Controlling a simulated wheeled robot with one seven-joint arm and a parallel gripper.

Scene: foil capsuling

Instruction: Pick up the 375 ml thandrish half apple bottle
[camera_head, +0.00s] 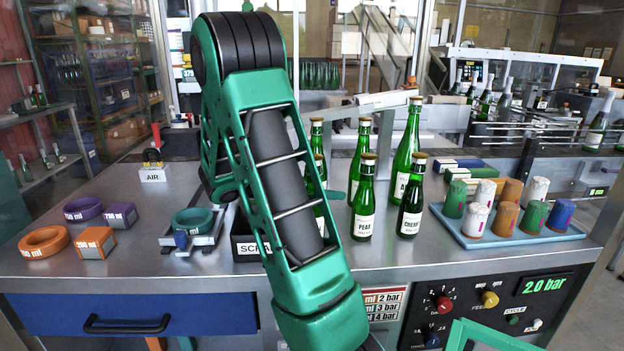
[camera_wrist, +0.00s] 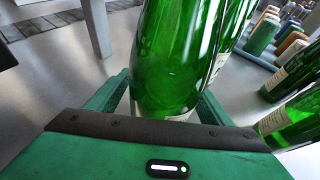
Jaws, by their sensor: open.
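Several green bottles with gold caps and pale labels stand in a group on the steel bench. Two short ones read PEAR (camera_head: 363,205) and CHERRY (camera_head: 411,203). Taller ones stand behind them, one (camera_head: 408,140) with a label starting with A. At the left of the group, bottles (camera_head: 317,145) are partly hidden behind my arm; I cannot read which is the half apple. In the wrist view my gripper (camera_wrist: 163,100) is open, with a green bottle (camera_wrist: 165,60) between its fingers. Its label shows only as an edge.
In the wrist view, another bottle (camera_wrist: 290,125) stands close at right. A blue tray (camera_head: 480,238) of coloured capsules lies right of the bottles. A black scrap bin (camera_head: 243,248) and coloured rings (camera_head: 44,242) are at left.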

